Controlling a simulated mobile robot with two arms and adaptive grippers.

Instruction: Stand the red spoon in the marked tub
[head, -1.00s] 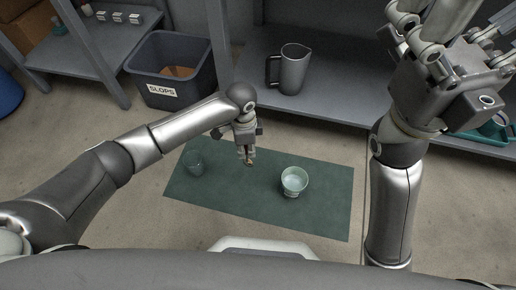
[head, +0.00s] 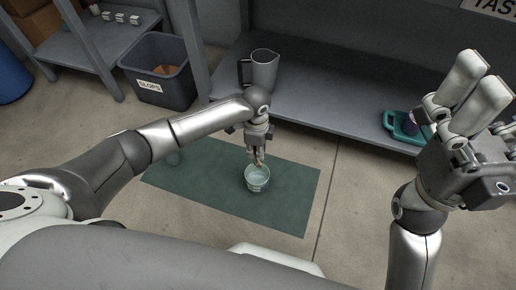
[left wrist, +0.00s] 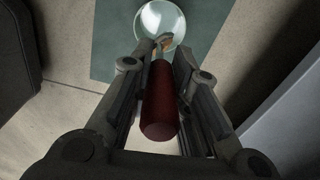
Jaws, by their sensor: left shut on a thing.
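My left gripper (head: 258,150) is shut on the red spoon and points down over the mat. In the left wrist view the spoon's dark red handle (left wrist: 160,105) lies between the fingers, with its metallic end pointing toward the tub. The pale tub (head: 257,180) stands upright on the green mat, directly below the gripper; it also shows in the left wrist view (left wrist: 160,22). The spoon's lower end overlaps the tub's opening in both views; I cannot tell its depth. My right gripper (head: 478,95) is raised at the right, empty, with fingers extended and apart.
A grey pitcher (head: 264,70) and teal tray (head: 400,130) are on the low shelf. A SLOPS bin (head: 160,82) stands behind. The mat's right part is clear.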

